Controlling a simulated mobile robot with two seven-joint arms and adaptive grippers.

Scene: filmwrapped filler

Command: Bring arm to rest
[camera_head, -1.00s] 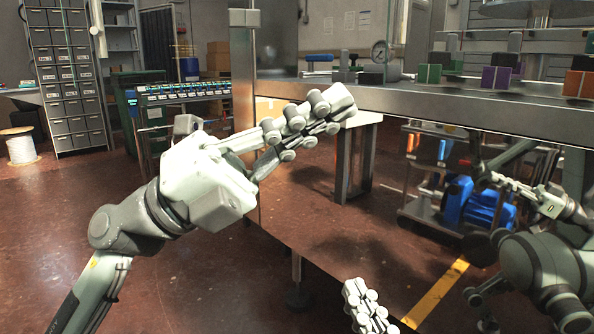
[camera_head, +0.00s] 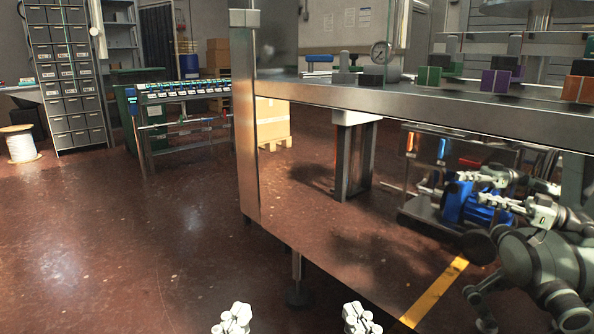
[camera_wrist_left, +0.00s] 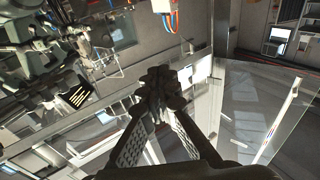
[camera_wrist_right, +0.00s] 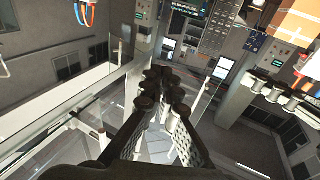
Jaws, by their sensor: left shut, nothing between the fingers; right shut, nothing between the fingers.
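My left gripper (camera_head: 232,318) shows at the bottom edge of the head view, pointing up, with its fingers together and nothing held. It also shows in the left wrist view (camera_wrist_left: 160,88), where its fingertips meet. My right gripper (camera_head: 360,318) is at the bottom edge to its right, likewise shut and empty. It fills the middle of the right wrist view (camera_wrist_right: 163,85). Both grippers are apart from each other and touch nothing that I can see. The rest of both arms is out of the head view.
Robot arms and a body show at the lower right, perhaps a reflection. Open brown floor (camera_head: 120,250) lies to the left.

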